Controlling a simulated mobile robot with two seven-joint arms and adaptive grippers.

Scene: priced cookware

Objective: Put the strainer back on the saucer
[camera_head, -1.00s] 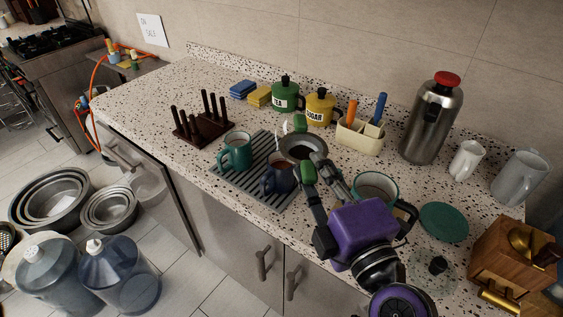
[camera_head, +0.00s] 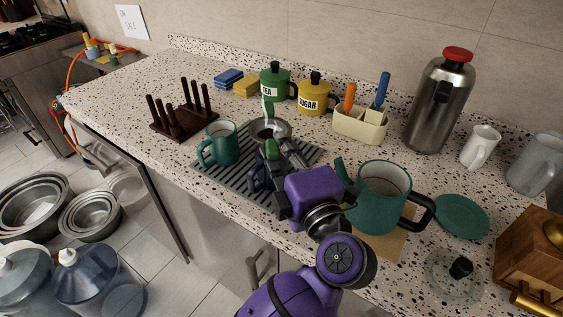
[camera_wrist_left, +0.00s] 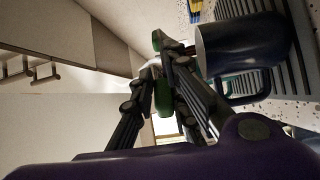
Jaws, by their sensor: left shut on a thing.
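The strainer (camera_head: 277,124), a dark bowl with a bright metal rim, is in the head view above the far right part of the grey ribbed mat (camera_head: 212,172). My left gripper (camera_head: 270,143) is shut on the strainer and partly covers it from the near side. My right gripper is not in view.
A dark blue mug (camera_wrist_left: 240,45) stands close beside the left gripper. A teal mug (camera_head: 224,145) stands on the mat. TEA (camera_head: 275,87) and SUGAR (camera_head: 315,95) canisters are behind. A large teal pot (camera_head: 378,200) is right of my arm.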

